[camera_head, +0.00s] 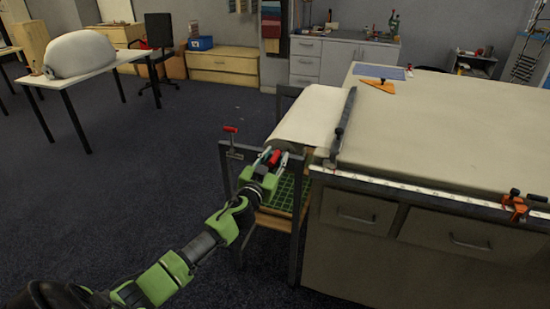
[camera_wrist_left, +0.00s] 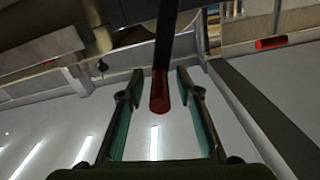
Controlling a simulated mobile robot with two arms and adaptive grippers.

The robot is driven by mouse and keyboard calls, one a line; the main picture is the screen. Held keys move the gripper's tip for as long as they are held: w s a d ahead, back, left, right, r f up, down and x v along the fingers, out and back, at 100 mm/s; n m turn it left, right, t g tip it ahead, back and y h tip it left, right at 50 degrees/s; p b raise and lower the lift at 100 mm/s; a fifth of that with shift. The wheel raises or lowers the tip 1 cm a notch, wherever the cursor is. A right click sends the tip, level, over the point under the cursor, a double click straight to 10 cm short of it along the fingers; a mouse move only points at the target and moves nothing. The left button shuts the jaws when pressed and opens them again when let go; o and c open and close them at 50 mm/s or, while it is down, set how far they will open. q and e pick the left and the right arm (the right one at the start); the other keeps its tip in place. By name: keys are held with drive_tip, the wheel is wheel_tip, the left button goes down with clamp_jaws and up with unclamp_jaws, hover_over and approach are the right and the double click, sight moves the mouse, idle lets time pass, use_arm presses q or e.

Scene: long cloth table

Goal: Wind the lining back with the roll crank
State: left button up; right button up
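The pale lining roll (camera_head: 310,116) lies across a dark stand at the left end of the long table. A red crank grip (camera_head: 275,157) shows at the near end of the roll. My left gripper (camera_head: 276,158) is at this grip. In the left wrist view, the red grip (camera_wrist_left: 160,95) on its dark stem stands between the two green-padded fingers (camera_wrist_left: 158,76), with a gap on both sides. The fingers are open. Part of the crank is hidden by the gripper in the head view. My right gripper is in neither view.
A second red handle (camera_head: 231,129) sits on the stand's left post. A green crate (camera_head: 280,193) is under the roll. A dark bar (camera_head: 343,128) and a white ruler strip (camera_head: 400,187) edge the cloth table (camera_head: 450,130). Orange clamps (camera_head: 515,206) are at right.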

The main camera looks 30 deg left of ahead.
use_arm(q)
clamp_jaws()
drive_tip(key=shift+s+a+r+n+p, duration=0.1)
drive_tip(key=shift+s+a+r+n, duration=0.05)
drive_tip(key=shift+a+n, duration=0.45)
drive_tip(key=shift+s+a+r+n+p, duration=0.1)
drive_tip(key=shift+a+n+p, duration=0.05)
drive_tip(key=shift+a+n, duration=0.5)
drive_tip(key=shift+s+a+r+n+p, duration=0.15)
drive_tip(key=shift+a+n, duration=0.3)
drive_tip(key=shift+n, duration=0.3)
unclamp_jaws()
drive_tip(key=shift+s, duration=0.1)
drive_tip(key=v, duration=1.1)
drive_tip(key=shift+s+d, duration=0.2)
drive_tip(key=shift+s, duration=0.2)
